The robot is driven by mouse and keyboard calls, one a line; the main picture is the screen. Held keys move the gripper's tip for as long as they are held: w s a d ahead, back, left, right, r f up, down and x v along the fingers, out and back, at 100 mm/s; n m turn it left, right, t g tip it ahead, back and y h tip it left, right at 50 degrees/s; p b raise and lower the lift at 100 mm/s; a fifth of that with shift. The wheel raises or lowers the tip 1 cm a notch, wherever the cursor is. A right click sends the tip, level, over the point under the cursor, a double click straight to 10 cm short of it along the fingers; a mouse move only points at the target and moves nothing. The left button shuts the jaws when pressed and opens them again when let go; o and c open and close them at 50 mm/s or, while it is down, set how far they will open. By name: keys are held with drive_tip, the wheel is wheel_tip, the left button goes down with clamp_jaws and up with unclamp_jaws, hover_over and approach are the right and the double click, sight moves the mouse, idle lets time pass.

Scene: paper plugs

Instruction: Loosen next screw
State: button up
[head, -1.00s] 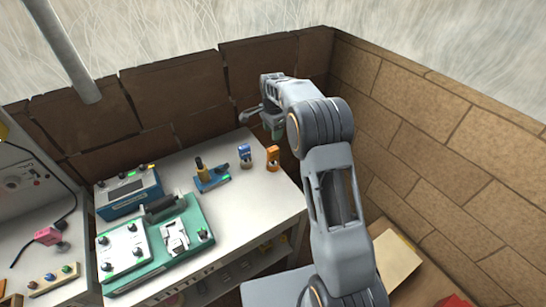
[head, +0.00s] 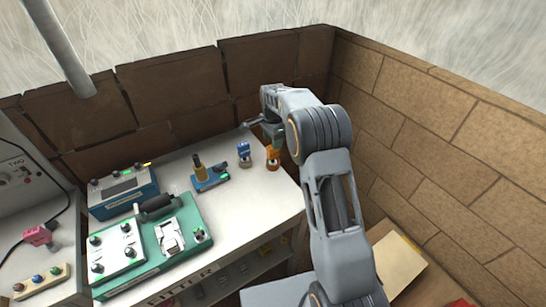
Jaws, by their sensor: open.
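A teal fixture (head: 191,266) lies on the white worktop, with a white panel (head: 117,248) bearing several dark knob-like heads, one of them (head: 97,268) at the front left. These may be the screws, but they are too small to tell for sure. A white clamp-like part (head: 170,236) and a black cylinder (head: 157,207) sit on the same fixture. My gripper (head: 262,126) is open over the back right of the worktop, above and behind the orange tool. It is well apart from the fixture, and its fingertips are small and partly hidden by my arm.
A blue tool (head: 244,150) and an orange tool (head: 273,156) stand near the worktop's right edge. A blue stand (head: 211,178) and a blue box with a display (head: 124,193) are further left. A pink plug (head: 38,235) lies on the left bench. Brick walls close the back and right.

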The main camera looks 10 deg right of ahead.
drive_tip(key=shift+f, duration=0.15)
drive_tip(key=shift+f+b, duration=1.2)
drive_tip(key=shift+f, duration=0.7)
drive_tip(key=shift+c, duration=0.4)
clamp_jaws()
drive_tip(key=shift+r, duration=0.15)
drive_tip(key=shift+r+p, duration=2.55)
drive_tip(key=shift+r, duration=0.9)
